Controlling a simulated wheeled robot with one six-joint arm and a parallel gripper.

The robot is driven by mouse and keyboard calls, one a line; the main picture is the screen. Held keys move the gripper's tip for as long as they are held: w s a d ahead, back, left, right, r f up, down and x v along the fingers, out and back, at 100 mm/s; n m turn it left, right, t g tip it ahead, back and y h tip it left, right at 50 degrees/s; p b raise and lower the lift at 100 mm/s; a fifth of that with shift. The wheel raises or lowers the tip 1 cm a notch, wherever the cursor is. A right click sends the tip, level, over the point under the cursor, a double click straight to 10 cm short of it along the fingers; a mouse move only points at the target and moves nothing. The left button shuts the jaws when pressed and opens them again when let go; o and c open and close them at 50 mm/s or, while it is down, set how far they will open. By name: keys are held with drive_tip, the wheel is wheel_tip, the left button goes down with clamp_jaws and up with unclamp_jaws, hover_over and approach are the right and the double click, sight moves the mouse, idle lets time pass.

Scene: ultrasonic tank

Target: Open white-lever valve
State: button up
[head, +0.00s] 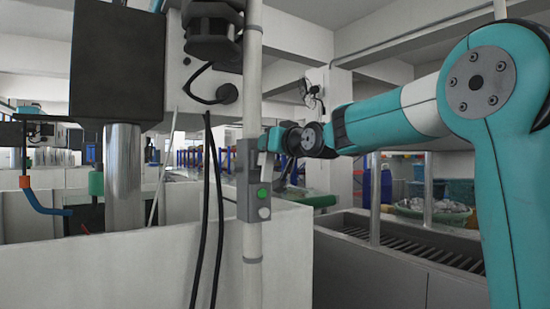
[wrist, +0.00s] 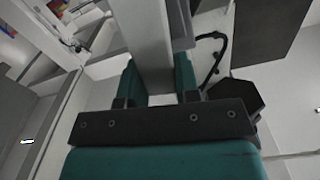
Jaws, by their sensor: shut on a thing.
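My gripper (head: 268,141) reaches in from the right in the head view, beside the white upright pole, and its fingertips are small and partly hidden there. In the wrist view the two teal fingers of my gripper (wrist: 157,78) stand on either side of a pale, flat-sided bar and are shut on it. This bar looks like the white lever (wrist: 148,35); it runs away from me past the fingertips.
A black box (head: 118,65) on a metal column stands further left. White tank walls (head: 285,255) lie below my arm.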

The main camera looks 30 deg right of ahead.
drive_tip(key=shift+a+f+n+b, duration=0.2)
drive_tip(key=shift+a+n+b, duration=0.15)
drive_tip(key=shift+n+b, duration=0.45)
drive_tip(key=o, duration=0.8)
drive_tip(key=shift+o, duration=0.6)
drive_tip(key=shift+r, duration=0.1)
drive_tip(key=shift+s, duration=0.1)
